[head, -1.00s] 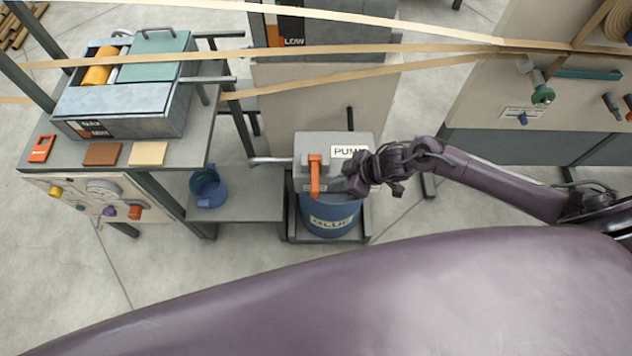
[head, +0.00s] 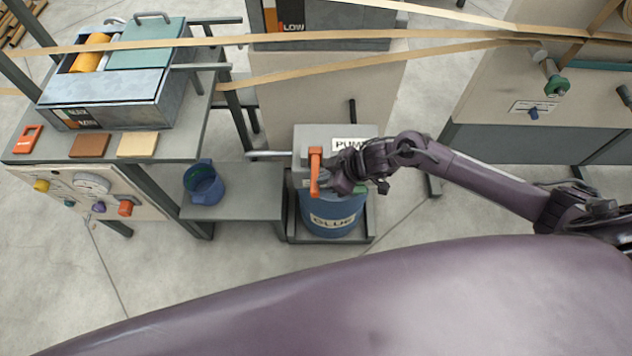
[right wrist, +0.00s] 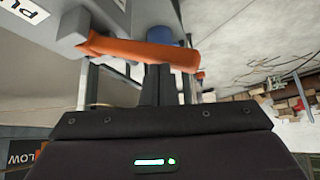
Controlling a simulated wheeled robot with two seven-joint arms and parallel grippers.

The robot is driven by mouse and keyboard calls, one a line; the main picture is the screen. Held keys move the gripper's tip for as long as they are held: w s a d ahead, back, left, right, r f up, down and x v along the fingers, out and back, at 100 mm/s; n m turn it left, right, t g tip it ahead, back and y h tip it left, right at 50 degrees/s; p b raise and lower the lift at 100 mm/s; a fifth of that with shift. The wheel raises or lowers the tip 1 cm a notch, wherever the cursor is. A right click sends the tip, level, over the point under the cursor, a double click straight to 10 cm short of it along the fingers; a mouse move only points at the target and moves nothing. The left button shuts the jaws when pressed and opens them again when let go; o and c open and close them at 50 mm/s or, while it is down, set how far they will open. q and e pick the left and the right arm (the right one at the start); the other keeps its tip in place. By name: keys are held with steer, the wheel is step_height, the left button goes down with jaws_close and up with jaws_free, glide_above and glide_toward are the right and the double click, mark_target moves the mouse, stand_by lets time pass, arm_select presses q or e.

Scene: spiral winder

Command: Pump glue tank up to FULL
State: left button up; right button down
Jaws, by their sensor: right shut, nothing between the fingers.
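The grey pump head (head: 308,140), marked PUMP, sits on a blue drum (head: 335,208) labelled GLUE. Its orange handle (head: 314,172) hangs down at the front; it also shows in the right wrist view (right wrist: 130,47). My right gripper (head: 330,186) is shut and empty just right of the handle. In the right wrist view its fingertips (right wrist: 157,70) are close against the handle; I cannot tell whether they touch. A grey tank (head: 330,38) behind has an orange and black gauge marked LOW (head: 292,28). My left gripper is out of view.
On the left bench stands a grey box (head: 110,88) with an orange roller and a similar gauge. Tan strips (head: 330,70) cross above the pump. Floor right of the drum is clear.

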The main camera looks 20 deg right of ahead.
steer(key=shift+w+a+r, duration=0.1)
steer(key=shift+a+r, duration=0.05)
steer(key=shift+a, duration=0.1)
step_height(320, 180, down, 4)
steer(key=b, duration=0.3)
steer(key=shift+f, duration=0.25)
steer(key=s+d+p, duration=0.1)
steer(key=s+d+r+p, duration=0.1)
steer(key=shift+d+p, duration=0.3)
steer(key=shift+d, duration=0.05)
steer(key=shift+w, duration=0.1)
